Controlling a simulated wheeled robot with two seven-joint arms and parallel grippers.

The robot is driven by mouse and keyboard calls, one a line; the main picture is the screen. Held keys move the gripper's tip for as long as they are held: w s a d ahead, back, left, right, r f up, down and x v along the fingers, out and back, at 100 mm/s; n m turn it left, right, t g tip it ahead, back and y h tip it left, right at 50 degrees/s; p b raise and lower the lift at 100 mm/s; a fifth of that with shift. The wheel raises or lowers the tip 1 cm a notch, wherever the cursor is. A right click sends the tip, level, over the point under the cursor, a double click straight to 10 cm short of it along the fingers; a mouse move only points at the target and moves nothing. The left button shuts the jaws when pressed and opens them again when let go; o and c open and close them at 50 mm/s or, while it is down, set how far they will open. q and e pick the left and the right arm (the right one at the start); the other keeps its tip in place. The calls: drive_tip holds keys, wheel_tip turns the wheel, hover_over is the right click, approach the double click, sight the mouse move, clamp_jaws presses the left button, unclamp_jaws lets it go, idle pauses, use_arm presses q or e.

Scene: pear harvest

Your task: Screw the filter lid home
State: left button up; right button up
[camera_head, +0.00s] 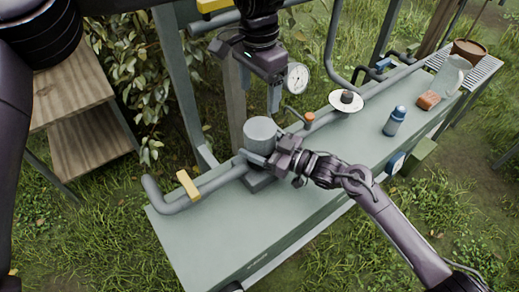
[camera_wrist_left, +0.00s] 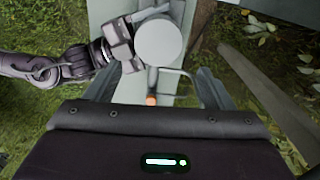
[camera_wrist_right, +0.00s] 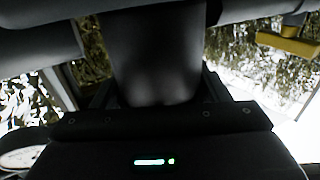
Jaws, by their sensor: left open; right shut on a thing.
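The filter lid (camera_head: 260,128) is the light grey round top of the upright filter housing (camera_head: 261,152) on the bench pipe. It also shows as a pale disc in the left wrist view (camera_wrist_left: 160,42). My right gripper (camera_head: 268,160) is shut around the housing's side, below the lid. In the right wrist view the dark housing (camera_wrist_right: 155,60) fills the space between its fingers. My left gripper (camera_head: 260,88) points down above the lid, open and empty. In the left wrist view its fingers (camera_wrist_left: 158,88) stand apart, with the disc ahead. The seam under the lid cannot be made out.
The pipe with a yellow lever (camera_head: 188,185) runs along the green bench (camera_head: 215,240). A dial gauge (camera_head: 297,77) and orange cap (camera_head: 309,118) stand close right of the lid.

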sight(258, 126)
use_arm(q)
wheel_tip(258, 126, down, 12)
use_arm(e)
drive_tip(key=shift+d+f, duration=0.1)
idle(0.4)
use_arm(q)
drive_tip(key=c, duration=0.7)
drive_tip(key=shift+a+r+m, duration=0.1)
drive_tip(key=shift+m, duration=0.9)
use_arm(e)
drive_tip(key=shift+s, duration=0.1)
use_arm(q)
drive_tip(key=shift+w+m, duration=0.1)
drive_tip(key=shift+m, duration=0.9)
drive_tip(key=shift+w, duration=0.1)
use_arm(e)
drive_tip(key=shift+a, duration=0.2)
